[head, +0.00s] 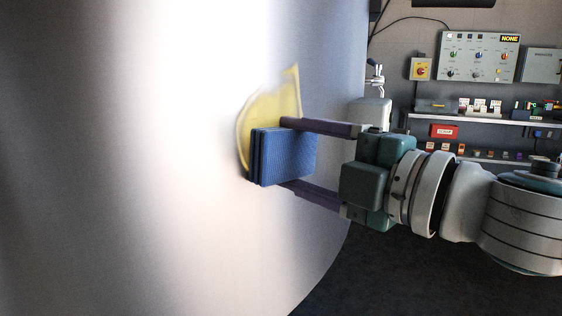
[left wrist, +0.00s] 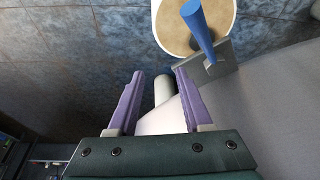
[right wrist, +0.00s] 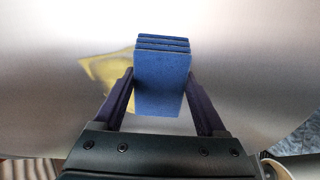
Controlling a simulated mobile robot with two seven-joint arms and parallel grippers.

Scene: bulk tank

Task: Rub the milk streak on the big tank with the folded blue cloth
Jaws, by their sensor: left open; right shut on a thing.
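The big tank (head: 190,230) is a shiny curved metal wall filling the left and middle of the head view. The milk streak (head: 270,106) is a yellowish patch on it, partly hidden behind the cloth. My right gripper (head: 283,153) is shut on the folded blue cloth (head: 290,158), whose layered edge faces the tank at the streak's lower part; I cannot tell whether it touches. In the right wrist view the cloth (right wrist: 162,85) sits between the fingers, with the streak (right wrist: 110,72) showing to its left. My left gripper (left wrist: 158,100) is open with nothing between its fingertips.
Shelves (head: 480,118) with small items stand at the back right, below a grey control panel (head: 480,57). In the left wrist view a round container (left wrist: 185,30) with a blue handle (left wrist: 199,28) stands near the dark floor (left wrist: 60,60).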

